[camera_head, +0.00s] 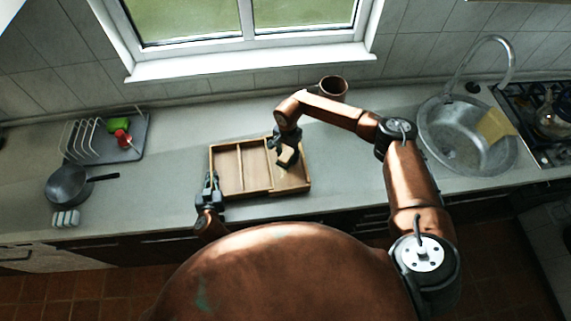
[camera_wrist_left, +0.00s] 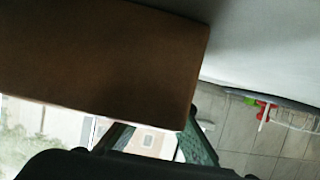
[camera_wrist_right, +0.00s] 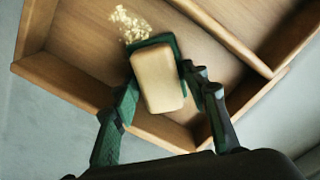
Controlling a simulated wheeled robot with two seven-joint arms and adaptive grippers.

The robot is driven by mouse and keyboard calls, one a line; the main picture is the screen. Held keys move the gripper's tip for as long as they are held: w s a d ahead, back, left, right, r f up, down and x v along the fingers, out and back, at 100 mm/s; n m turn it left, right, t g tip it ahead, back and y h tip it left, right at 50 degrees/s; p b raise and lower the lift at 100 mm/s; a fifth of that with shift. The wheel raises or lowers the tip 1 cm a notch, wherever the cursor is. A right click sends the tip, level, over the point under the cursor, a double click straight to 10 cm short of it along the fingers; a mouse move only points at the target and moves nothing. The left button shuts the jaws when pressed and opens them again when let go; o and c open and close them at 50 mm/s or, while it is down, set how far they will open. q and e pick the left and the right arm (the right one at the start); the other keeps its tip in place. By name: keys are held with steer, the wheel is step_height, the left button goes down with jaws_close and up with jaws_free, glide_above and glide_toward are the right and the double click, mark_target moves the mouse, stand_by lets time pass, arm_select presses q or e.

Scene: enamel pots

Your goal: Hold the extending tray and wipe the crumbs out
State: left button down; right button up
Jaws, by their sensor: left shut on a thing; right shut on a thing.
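The wooden extending tray (camera_head: 228,168) lies on the counter, with dividers making several compartments. My left gripper (camera_head: 212,180) is shut on its left wall; the tray wall (camera_wrist_left: 100,60) fills much of the left wrist view. My right gripper (camera_head: 286,147) is shut on a beige sponge (camera_head: 288,156) with a green layer, inside the right compartment. In the right wrist view the sponge (camera_wrist_right: 158,80) is between the fingers, low in the tray near a corner. A small heap of pale crumbs (camera_wrist_right: 128,25) lies on the tray floor just beyond it.
A brown cup (camera_head: 333,88) stands behind the tray. A dish rack (camera_head: 88,140) and a dark pan (camera_head: 68,184) are at the left. The sink (camera_head: 462,140) is at the right. Bare counter lies on both sides of the tray.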

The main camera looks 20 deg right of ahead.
mark_target(286, 148)
steer(key=w, duration=0.3)
steer(key=shift+w+d+f, duration=0.1)
steer(key=shift+w+d, duration=0.05)
steer(key=shift+w, duration=0.15)
